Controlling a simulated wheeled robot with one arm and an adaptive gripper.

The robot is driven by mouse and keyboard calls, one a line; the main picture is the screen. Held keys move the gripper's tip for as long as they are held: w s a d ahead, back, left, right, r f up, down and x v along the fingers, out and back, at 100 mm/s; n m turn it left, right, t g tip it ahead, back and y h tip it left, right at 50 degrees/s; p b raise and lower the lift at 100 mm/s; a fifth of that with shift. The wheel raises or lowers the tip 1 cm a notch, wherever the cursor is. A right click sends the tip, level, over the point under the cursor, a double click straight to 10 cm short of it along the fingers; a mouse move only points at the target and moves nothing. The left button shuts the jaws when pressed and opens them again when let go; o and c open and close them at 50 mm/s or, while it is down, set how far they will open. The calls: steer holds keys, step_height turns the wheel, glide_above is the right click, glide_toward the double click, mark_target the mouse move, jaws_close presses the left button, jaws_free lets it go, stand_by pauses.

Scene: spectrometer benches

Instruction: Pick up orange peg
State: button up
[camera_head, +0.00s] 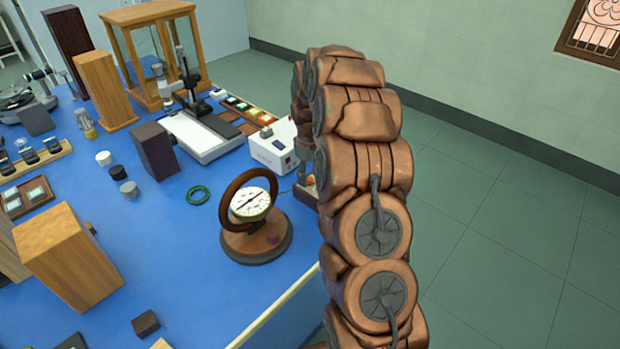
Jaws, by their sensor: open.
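My copper-coloured arm bends over at the right of the bench. My gripper (303,174) shows only in part behind it, pointing down by the white box; its jaws are open. A small wooden base (306,196) with a pale orange-tinted spot on it sits right below the gripper, partly covered by my arm. I cannot make out the orange peg for certain. It may be at that base or hidden behind my arm. I see nothing held.
A round dial gauge with a brown ring (256,222) stands left of my arm. A white box (273,147) is just behind the gripper. A green ring (198,195) lies on the blue bench top (185,255). Wooden blocks and instruments fill the left and back.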

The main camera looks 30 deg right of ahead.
steer(key=shift+f, duration=0.35)
jaws_close()
steer(key=shift+r, duration=0.1)
steer(key=shift+r+b, duration=0.9)
steer(key=shift+r, duration=0.7)
steer(key=s+a+r+b, duration=0.3)
steer(key=s+a, duration=0.6)
steer(key=s, duration=0.3)
steer(key=shift+s+a+r+b, duration=0.3)
steer(key=shift+a+r, duration=0.1)
steer(key=shift+r, duration=0.4)
